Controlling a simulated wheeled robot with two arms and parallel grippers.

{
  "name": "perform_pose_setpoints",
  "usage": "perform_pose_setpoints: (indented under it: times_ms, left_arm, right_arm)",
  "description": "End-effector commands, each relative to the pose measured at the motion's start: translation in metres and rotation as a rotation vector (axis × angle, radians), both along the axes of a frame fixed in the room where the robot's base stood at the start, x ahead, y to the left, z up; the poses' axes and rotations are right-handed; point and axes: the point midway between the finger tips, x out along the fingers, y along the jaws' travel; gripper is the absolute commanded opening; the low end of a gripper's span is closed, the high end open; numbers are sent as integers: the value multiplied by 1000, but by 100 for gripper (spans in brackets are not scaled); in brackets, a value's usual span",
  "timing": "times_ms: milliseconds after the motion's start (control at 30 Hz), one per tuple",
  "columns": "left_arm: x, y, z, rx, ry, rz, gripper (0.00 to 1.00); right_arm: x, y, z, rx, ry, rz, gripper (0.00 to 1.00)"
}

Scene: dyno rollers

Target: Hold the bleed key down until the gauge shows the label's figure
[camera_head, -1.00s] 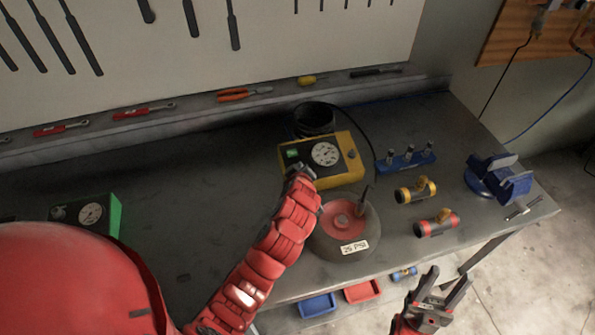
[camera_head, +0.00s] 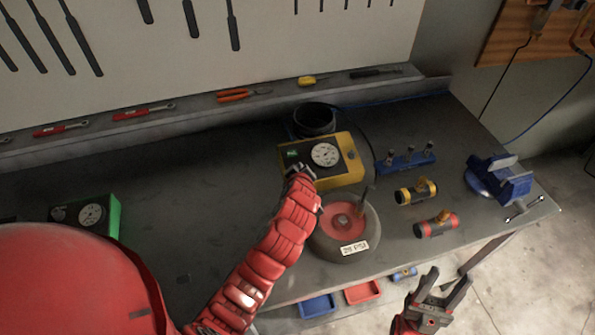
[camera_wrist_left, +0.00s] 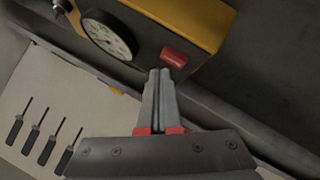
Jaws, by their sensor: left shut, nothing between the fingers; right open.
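The yellow gauge box (camera_head: 340,176) stands on the bench with a white round dial (camera_head: 325,154). The dial also shows in the left wrist view (camera_wrist_left: 108,36), but its needle reading is too small to tell. A red key (camera_wrist_left: 174,57) sits on the box face beside the dial. My left gripper (camera_head: 302,172) is shut and empty, its tips (camera_wrist_left: 160,72) right at the key's edge; I cannot tell whether they touch. A tyred wheel (camera_head: 370,222) in front of the box bears a white label (camera_head: 354,248), which seems to read 25 PSI. My right gripper (camera_head: 442,285) is open and empty.
A green gauge box (camera_head: 112,213) is at the left. A blue rack (camera_head: 405,160), yellow and red cylindrical fittings (camera_head: 405,196) (camera_head: 425,230) and a blue vise (camera_head: 505,180) stand at the right. Blue and red trays (camera_head: 317,306) (camera_head: 362,292) lie below the bench's front edge.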

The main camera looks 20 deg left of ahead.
Motion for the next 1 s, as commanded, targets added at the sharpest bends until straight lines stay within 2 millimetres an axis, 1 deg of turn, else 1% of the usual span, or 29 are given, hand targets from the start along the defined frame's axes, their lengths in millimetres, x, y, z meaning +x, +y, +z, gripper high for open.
perform_pose_setpoints:
  times_ms: [567, 1000]
  left_arm:
    - [0, 0, 0, 0, 0, 0, 0]
    - [2, 1, -9, -1, -1, 0, 0]
  right_arm:
    - [0, 0, 0, 0, 0, 0, 50]
    - [0, 0, -18, 0, 0, 0, 50]
